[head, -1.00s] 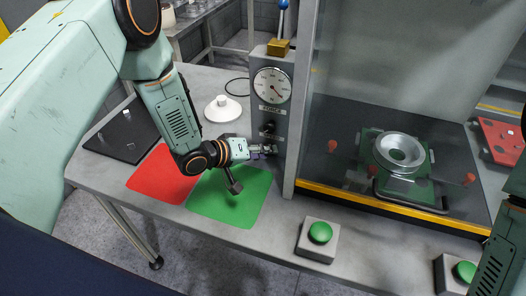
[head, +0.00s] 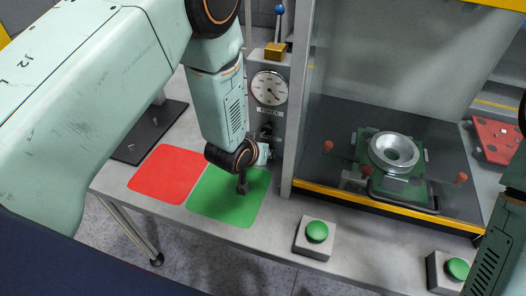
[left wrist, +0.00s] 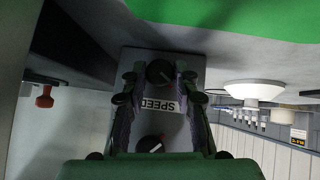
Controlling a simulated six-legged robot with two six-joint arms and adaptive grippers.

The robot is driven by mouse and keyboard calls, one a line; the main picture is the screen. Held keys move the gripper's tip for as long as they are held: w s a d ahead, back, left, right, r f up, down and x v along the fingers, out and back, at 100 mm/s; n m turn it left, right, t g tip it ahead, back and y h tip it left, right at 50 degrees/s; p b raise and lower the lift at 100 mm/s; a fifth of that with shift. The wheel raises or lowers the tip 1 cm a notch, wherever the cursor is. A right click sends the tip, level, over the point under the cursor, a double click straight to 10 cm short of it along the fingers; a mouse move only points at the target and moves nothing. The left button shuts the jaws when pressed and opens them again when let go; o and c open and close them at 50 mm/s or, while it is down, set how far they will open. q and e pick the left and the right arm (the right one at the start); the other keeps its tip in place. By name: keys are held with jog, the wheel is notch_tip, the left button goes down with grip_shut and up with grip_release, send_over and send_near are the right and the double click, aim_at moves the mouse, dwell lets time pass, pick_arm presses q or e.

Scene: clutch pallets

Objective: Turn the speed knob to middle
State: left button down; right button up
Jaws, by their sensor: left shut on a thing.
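The dark speed knob (left wrist: 160,72) is at the end of a grey panel, beside a white "SPEED" label (left wrist: 160,105). My left gripper (left wrist: 158,76) has its two fingers closed on either side of this knob at the fingertips. Its pointer is too dark to read. In the head view my left gripper (head: 270,153) is at the lower part of the grey control column (head: 284,122), and the speed knob is hidden behind it. My right gripper is out of view.
A round dial (head: 269,88) and a blue-tipped lever (head: 279,10) are above. A clear-walled press cabinet with a green fixture (head: 405,188) stands right. Green buttons (head: 317,232) are at the table front. Red (head: 168,173) and green (head: 215,210) mats lie below my left arm.

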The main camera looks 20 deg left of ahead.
pick_arm(q)
jog(key=shift+d+y, duration=0.1)
jog(key=shift+y, duration=0.4)
jog(key=shift+m, duration=0.3)
jog(key=c, duration=1)
grip_release()
jog(key=shift+c, duration=0.2)
jog(key=v, duration=0.7)
jog(key=shift+s+r, duration=0.2)
